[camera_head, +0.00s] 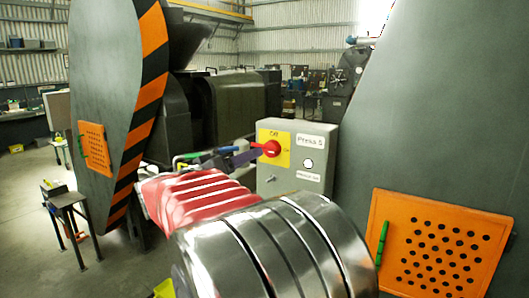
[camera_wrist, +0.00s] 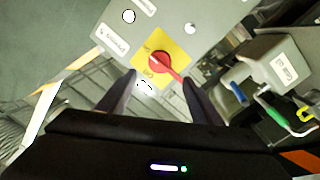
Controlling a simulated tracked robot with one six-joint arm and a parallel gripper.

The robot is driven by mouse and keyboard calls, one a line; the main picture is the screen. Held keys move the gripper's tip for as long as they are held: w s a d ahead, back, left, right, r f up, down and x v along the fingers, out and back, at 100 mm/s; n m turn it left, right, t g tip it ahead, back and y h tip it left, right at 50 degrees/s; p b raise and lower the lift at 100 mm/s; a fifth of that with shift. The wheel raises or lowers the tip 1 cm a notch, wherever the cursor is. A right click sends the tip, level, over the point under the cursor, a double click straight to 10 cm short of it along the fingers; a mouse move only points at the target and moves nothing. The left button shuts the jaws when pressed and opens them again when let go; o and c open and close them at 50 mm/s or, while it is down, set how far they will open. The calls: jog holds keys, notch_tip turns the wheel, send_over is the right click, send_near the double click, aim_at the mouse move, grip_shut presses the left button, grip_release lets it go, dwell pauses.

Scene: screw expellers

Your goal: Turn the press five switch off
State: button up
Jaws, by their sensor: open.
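The Press 5 control box (camera_head: 298,182) is a grey box with a "Press 5" label and a yellow plate (camera_head: 291,140) marked "Off" at the top and "On" at the right. Its red rotary switch (camera_head: 272,148) sits on that plate, with its handle reaching sideways to the left. In the wrist view the red switch (camera_wrist: 160,61) is on the yellow plate, its handle running down and right towards the right fingertip. My gripper (camera_wrist: 160,77) is open, its two dark fingers spread either side of the handle. Whether a finger touches it is unclear. In the head view my gripper (camera_head: 249,153) is just left of the switch.
A large grey panel with an orange perforated cover (camera_head: 440,245) fills the right. A striped machine guard (camera_head: 112,100) and a small table (camera_head: 68,210) stand at the left. In the wrist view, a pale box (camera_wrist: 272,64) with coloured levers lies to the right.

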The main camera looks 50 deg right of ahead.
aim_at(266, 151)
jog(key=d, duration=0.9)
jog(key=shift+d, duration=0.4)
jog(key=shift+c, duration=0.4)
jog(key=c, duration=1)
